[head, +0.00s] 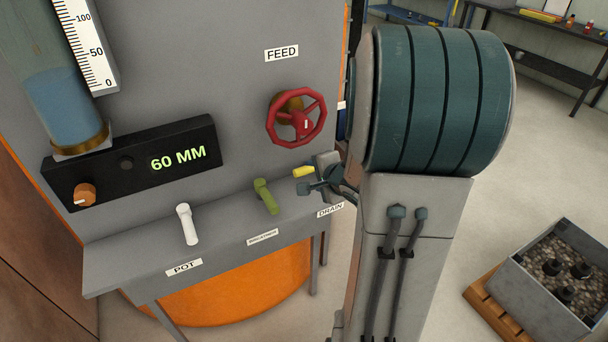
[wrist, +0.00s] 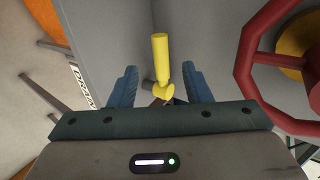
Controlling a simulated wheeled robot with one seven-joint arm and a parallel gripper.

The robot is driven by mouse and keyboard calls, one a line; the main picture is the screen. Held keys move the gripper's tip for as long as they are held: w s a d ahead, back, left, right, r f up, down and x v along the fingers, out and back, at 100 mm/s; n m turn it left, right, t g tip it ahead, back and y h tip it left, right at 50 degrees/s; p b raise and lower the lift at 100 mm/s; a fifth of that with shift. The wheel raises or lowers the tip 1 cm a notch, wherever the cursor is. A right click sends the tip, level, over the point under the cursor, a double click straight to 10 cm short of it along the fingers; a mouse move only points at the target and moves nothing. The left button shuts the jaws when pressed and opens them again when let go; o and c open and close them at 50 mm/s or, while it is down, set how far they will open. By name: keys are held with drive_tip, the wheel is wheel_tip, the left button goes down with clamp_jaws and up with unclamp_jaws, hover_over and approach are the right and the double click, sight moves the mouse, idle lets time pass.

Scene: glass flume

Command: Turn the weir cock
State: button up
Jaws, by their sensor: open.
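Three lever cocks show along the grey bench in the head view. A white lever (head: 186,224) stands behind the POT label and a green lever (head: 266,196) behind a label too small to read surely. A yellow lever (head: 304,171) is at the right, near the DRAIN label. No label that I can read says weir. My gripper (head: 316,187) is at the yellow lever. In the wrist view my gripper (wrist: 160,88) is open, with one blue finger on each side of the yellow lever (wrist: 160,60). Gaps show between lever and fingers.
The red FEED handwheel (head: 297,119) is on the panel above the yellow lever; in the wrist view, it is close on the right. A black display (head: 130,162) reads 60 MM below a water tube (head: 62,100).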

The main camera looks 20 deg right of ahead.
sight(303, 172)
drive_tip(key=b+x, duration=0.1)
drive_tip(key=x, duration=0.6)
drive_tip(key=shift+w+f, duration=0.1)
drive_tip(key=shift+w, duration=0.1)
clamp_jaws()
drive_tip(key=shift+s, duration=0.1)
